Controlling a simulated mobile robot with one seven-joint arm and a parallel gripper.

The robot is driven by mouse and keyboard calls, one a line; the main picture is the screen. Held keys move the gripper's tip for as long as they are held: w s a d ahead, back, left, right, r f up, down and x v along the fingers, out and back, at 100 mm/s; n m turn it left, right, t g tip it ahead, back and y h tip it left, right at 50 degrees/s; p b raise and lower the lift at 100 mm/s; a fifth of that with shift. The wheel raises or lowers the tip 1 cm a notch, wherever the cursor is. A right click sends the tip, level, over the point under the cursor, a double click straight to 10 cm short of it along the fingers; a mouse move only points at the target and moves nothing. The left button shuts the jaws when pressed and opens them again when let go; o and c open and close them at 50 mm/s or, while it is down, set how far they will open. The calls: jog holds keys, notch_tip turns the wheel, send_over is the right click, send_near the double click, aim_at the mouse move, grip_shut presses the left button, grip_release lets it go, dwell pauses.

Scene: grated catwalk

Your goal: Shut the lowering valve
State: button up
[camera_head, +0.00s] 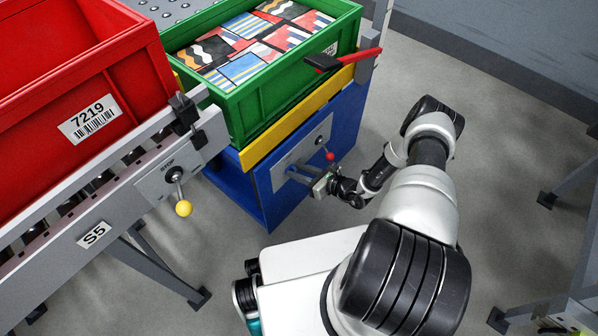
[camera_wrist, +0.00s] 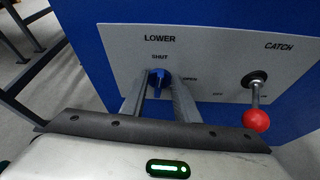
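The lowering valve is a blue knob (camera_wrist: 158,77) on a light grey panel (camera_wrist: 215,55), under the words LOWER and SHUT. A further label stands to the knob's right, partly blocked by a finger. In the wrist view my gripper (camera_wrist: 159,88) has one finger on each side of the knob. The gap between the fingertips is about the knob's width, and I cannot tell whether they press on it. The knob's pointing direction is not clear. In the head view my gripper (camera_head: 321,184) is at the blue lift's panel (camera_head: 301,152), and the knob is hidden.
A catch lever with a red ball (camera_wrist: 256,120) stands right of the knob. A green crate (camera_head: 273,110) of patterned packets sits above the blue lift (camera_head: 347,122). A red crate (camera_head: 130,68) stands left, above a STOP lever with a yellow ball (camera_head: 183,208).

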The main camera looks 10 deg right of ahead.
grip_shut()
jog(key=shift+s+r+n+p, duration=0.1)
jog(key=shift+n+p, duration=0.3)
jog(key=shift+p, duration=0.25)
jog(key=shift+a+h, duration=0.1)
jog(key=shift+h, duration=0.2)
jog(key=shift+o, duration=0.3)
grip_release()
